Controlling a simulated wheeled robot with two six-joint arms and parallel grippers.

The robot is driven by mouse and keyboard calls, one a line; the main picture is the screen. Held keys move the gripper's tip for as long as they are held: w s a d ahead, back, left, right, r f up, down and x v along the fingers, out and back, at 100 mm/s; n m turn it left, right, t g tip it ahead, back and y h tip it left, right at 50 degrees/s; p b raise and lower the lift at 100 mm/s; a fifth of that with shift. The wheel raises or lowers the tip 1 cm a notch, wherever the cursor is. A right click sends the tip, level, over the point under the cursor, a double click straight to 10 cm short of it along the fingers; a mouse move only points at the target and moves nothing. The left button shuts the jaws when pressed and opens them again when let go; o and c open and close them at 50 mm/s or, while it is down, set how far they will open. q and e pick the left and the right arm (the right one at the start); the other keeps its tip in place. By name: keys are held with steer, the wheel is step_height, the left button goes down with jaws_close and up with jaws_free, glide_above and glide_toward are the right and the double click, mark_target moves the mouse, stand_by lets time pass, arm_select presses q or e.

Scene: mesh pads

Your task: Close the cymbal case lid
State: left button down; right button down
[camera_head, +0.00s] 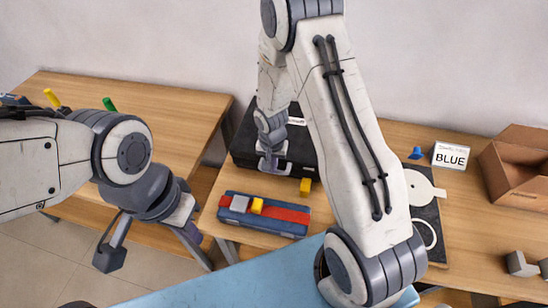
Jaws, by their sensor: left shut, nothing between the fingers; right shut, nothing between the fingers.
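A black case (243,143), which I take for the cymbal case, sits at the back of the wooden table. My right arm crosses in front of it and hides its middle and right side, so I cannot tell how far its lid is open. A white label (297,121) shows on it. My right gripper (272,166) is shut and empty, in front of the case's front side; I cannot tell whether it touches. My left gripper (109,256) is shut and empty at the lower left, well apart from the case.
At the right are a BLUE sign (451,156), a cardboard box (515,165), a dark board (428,222) and grey blocks (520,264). A second table (150,92) stands left, across a gap.

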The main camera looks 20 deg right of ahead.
steer(key=shift+s+a+f, duration=0.15)
steer(key=shift+s+f, duration=0.1)
steer(key=shift+f, duration=0.15)
step_height(320, 180, up, 15)
steer(key=s+a, duration=0.1)
steer(key=shift+s+f+p, duration=0.2)
steer(key=shift+s+p, duration=0.1)
steer(key=shift+p, duration=0.1)
steer(key=s+a+r+n+b, duration=0.1)
steer(key=s+a+n, duration=0.3)
steer(key=s, duration=0.3)
steer(key=s+a+r+n+y+b, duration=0.1)
steer(key=s+a+r+n, duration=0.1)
steer(key=s+a+n, duration=0.2)
steer(key=s+a+r+n+g+b, duration=0.1)
steer(key=s+a+n, duration=0.3)
steer(key=s, duration=0.7)
steer(key=shift+r+n+y+b, duration=0.3)
steer(key=shift+r+n+b, duration=0.35)
steer(key=shift+n, duration=0.35)
